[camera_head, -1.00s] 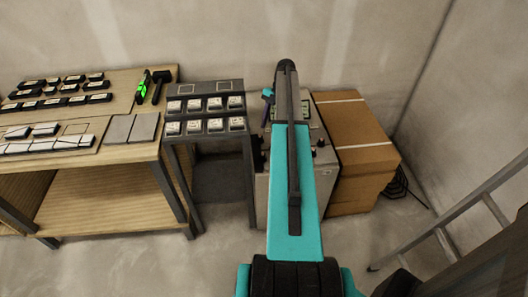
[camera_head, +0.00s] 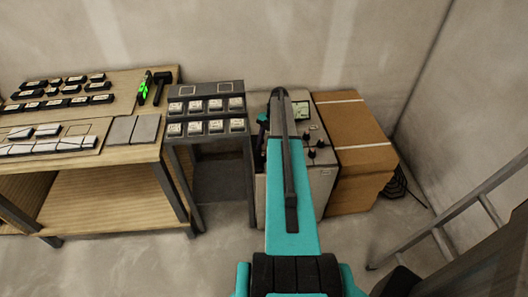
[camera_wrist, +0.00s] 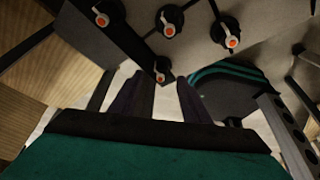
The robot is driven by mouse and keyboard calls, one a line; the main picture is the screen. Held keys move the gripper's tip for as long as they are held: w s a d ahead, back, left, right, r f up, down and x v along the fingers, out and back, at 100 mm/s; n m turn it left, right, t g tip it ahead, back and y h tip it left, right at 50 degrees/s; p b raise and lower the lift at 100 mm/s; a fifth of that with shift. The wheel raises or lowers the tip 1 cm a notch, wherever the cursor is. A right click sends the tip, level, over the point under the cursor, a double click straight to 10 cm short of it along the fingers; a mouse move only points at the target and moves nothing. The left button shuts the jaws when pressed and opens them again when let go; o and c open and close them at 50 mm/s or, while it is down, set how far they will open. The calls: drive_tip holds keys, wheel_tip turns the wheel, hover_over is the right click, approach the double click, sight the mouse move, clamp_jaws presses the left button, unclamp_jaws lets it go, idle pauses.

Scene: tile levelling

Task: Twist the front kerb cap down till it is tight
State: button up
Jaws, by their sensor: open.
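Several dark round caps with pale levers and orange centres show in the wrist view. One cap (camera_wrist: 161,68) is just beyond and between my fingertips; others sit along the top edge, including a cap (camera_wrist: 169,22) and a right-hand cap (camera_wrist: 226,32). In the head view, small dark caps (camera_head: 311,154) stand on the pale cabinet (camera_head: 323,178). My arm covers much of that cabinet. I cannot tell surely which cap is the front kerb one.
A dark stand with pale labelled blocks (camera_head: 208,104) is left of the cabinet, beside a wooden bench (camera_head: 105,170) with tiles. Cardboard boxes (camera_head: 352,140) stand close on the right. A ladder (camera_head: 440,222) leans at the far right.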

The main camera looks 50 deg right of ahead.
sight(263, 154)
drive_tip(key=shift+x, duration=1.5)
drive_tip(key=c, duration=1)
drive_tip(key=shift+c, duration=0.2)
